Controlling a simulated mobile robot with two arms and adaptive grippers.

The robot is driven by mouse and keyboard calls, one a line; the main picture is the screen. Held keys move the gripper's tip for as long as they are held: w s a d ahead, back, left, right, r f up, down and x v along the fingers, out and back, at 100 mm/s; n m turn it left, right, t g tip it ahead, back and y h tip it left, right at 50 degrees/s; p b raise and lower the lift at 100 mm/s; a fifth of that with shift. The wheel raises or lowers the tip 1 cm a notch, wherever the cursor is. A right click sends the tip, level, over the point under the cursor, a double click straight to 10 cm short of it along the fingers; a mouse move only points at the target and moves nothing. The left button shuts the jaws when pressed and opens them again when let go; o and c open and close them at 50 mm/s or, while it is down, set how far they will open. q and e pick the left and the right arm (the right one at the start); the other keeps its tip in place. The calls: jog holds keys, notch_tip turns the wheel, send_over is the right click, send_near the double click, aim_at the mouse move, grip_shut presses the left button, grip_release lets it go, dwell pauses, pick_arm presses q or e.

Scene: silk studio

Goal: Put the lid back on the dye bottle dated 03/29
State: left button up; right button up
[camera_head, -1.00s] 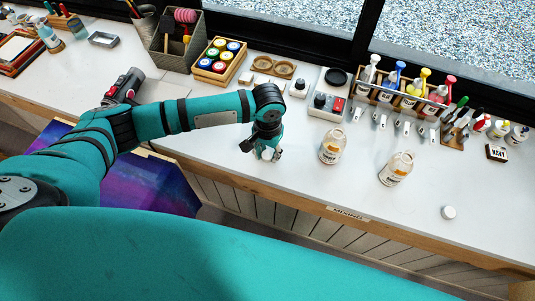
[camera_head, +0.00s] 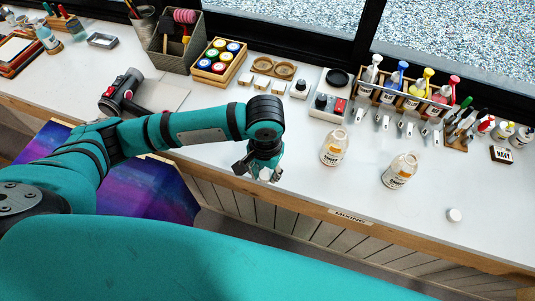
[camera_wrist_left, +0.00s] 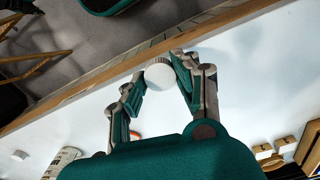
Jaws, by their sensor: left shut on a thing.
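My left gripper (camera_head: 266,172) is shut on a white round lid, just above the table's front edge. In the left wrist view the lid (camera_wrist_left: 159,75) sits between the two fingertips (camera_wrist_left: 160,72). Two clear bottles with white and orange labels stand open on the table to the right of the gripper: a nearer bottle (camera_head: 334,147) and a farther-right bottle (camera_head: 399,170). Their dates are too small to read. A second white lid (camera_head: 454,215) lies on the table at the right. My right gripper is not in view.
A wooden rack of coloured pump bottles (camera_head: 408,97) stands at the back right. The table between gripper and bottles is clear. A "MIXING" label (camera_head: 349,216) marks the front edge.

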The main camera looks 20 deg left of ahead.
pick_arm(q)
jog(key=s+d, duration=0.2)
jog(key=s, duration=0.6)
jog(key=shift+r+b, duration=0.4)
jog(key=w+a+r+n, duration=0.2)
jog(key=w+a+r, duration=0.5)
jog(key=a+r, duration=0.2)
notch_tip(320, 180, up, 3)
jog(key=shift+a+f, duration=0.15)
jog(key=shift+a, duration=0.15)
